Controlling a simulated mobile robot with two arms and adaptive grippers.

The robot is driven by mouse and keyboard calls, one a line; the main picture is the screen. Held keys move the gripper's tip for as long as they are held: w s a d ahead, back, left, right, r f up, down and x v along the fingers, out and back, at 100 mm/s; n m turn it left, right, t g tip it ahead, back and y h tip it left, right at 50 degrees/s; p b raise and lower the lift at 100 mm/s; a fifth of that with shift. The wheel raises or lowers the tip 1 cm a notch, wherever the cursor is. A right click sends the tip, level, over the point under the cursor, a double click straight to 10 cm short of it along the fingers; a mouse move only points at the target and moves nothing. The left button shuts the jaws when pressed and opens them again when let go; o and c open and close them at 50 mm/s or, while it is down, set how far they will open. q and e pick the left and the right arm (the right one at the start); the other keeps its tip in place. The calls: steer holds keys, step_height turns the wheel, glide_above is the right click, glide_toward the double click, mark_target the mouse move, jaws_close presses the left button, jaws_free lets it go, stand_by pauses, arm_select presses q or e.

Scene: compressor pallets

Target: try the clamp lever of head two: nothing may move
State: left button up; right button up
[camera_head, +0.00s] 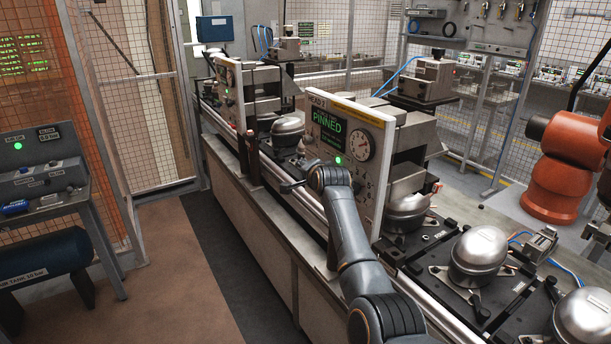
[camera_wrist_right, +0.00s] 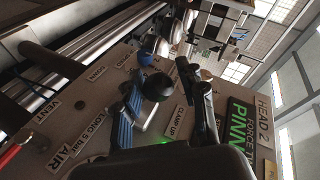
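The head two panel (camera_head: 318,135) stands upright mid-view, with a display (camera_head: 327,121) reading PINNED, a round gauge (camera_head: 361,146) and a lit green lamp. My right gripper (camera_head: 286,187) is at its left edge; the lever is hidden there by my arm. In the right wrist view a black ball knob (camera_wrist_right: 157,88) on a pale stem (camera_wrist_right: 150,120) stands near a CLAMP UP label (camera_wrist_right: 178,121). My right gripper (camera_wrist_right: 165,72) has its fingers apart on either side of this knob, with a gap to the right finger. My left gripper is not in view.
A blue knob (camera_wrist_right: 144,59) sits close beyond the black one. Silver compressor domes (camera_head: 479,255) stand on dark pallets along the line. The first head (camera_head: 228,95) is further back. An orange robot arm (camera_head: 560,160) stands at right; the aisle floor (camera_head: 165,265) at left is clear.

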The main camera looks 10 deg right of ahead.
steer(key=shift+o, duration=0.2)
steer(key=shift+s+d+f, duration=0.1)
steer(key=shift+d+f, duration=0.05)
steer(key=shift+d, duration=0.05)
steer(key=shift+s, duration=0.1)
steer(key=shift+s+a, duration=0.1)
steer(key=shift+s, duration=0.4)
steer(key=v, duration=1)
steer(key=shift+s+r, duration=0.25)
steer(key=shift+r, duration=0.25)
steer(key=shift+f, duration=0.15)
